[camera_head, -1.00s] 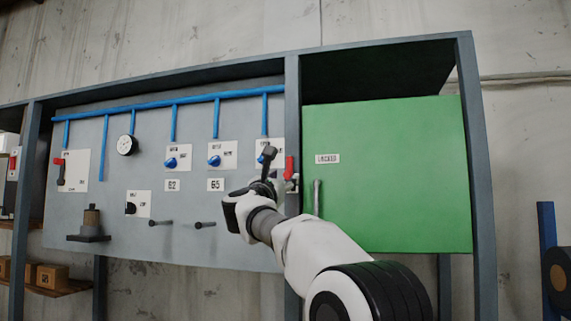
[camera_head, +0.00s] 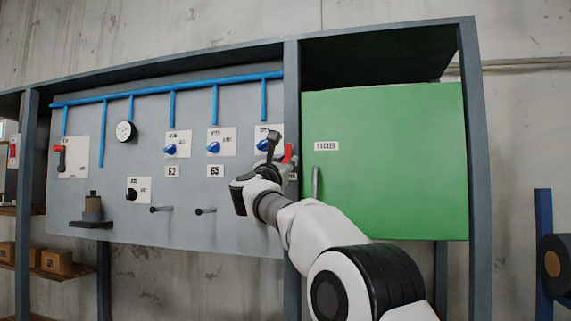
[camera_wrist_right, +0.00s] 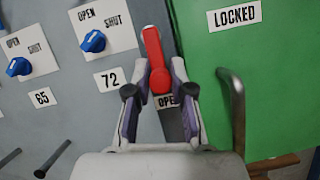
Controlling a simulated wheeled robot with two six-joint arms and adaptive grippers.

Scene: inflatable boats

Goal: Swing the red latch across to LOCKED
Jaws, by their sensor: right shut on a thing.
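The red latch (camera_head: 288,153) stands roughly upright on the grey post between the panel and the green door. In the right wrist view the red latch (camera_wrist_right: 153,50) runs up from a rounded red end, just above a partly hidden OPEN label (camera_wrist_right: 167,102). My right gripper (camera_wrist_right: 160,80) is shut on the latch, with a finger on each side. In the head view my right gripper (camera_head: 277,158) partly covers the latch. A LOCKED label (camera_wrist_right: 235,15) is on the green door (camera_wrist_right: 280,70), to the right of the latch. My left gripper is not in view.
A vertical grey door handle (camera_head: 315,183) stands close to the right of my right gripper. Blue knobs (camera_head: 213,147) and protruding dark pegs (camera_head: 205,211) are on the panel to the left. The door face right of the handle is clear.

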